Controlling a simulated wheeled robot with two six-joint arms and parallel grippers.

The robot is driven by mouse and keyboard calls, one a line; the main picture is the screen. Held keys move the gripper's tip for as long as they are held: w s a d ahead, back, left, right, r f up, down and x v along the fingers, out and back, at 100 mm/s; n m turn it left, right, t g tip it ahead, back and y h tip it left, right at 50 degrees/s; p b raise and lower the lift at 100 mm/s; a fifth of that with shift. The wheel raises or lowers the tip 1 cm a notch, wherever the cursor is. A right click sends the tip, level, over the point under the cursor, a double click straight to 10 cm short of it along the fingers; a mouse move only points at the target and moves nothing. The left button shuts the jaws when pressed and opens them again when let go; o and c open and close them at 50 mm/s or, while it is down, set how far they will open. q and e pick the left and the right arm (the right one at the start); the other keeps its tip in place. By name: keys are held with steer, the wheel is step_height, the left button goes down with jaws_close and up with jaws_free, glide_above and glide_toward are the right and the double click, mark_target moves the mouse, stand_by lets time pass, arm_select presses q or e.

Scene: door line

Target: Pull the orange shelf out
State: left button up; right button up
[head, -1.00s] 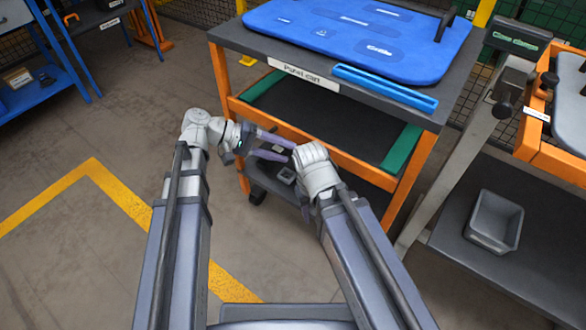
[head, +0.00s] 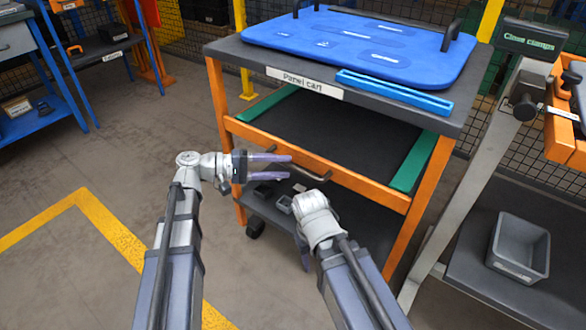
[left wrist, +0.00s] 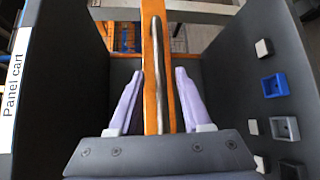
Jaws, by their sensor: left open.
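The orange shelf is the pull-out level of the panel cart, with an orange front rail (head: 370,186), a dark deck (head: 345,135) and green side strips. A grey bar handle (head: 318,173) is on the rail. My left gripper (head: 290,167) is open, its fingers pointing at the handle. In the left wrist view, the handle (left wrist: 159,60) and orange rail (left wrist: 150,85) run between the two spread purple fingers (left wrist: 155,100); I see no contact. My right gripper is mostly hidden behind its wrist, low in front of the cart.
A blue panel (head: 365,45) and blue bar lie on the cart's top (head: 225,48). Small bins (head: 284,203) sit on its lower shelf. A grey post and a shelf with a grey bin (head: 518,247) stand at right. Floor at left is clear.

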mark_target(288, 167)
arm_select(q)
steer(key=shift+w+d+f, duration=0.15)
steer(key=shift+d, duration=0.8)
steer(key=shift+w+d+f, duration=0.1)
steer(key=shift+d, duration=0.8)
jaws_close()
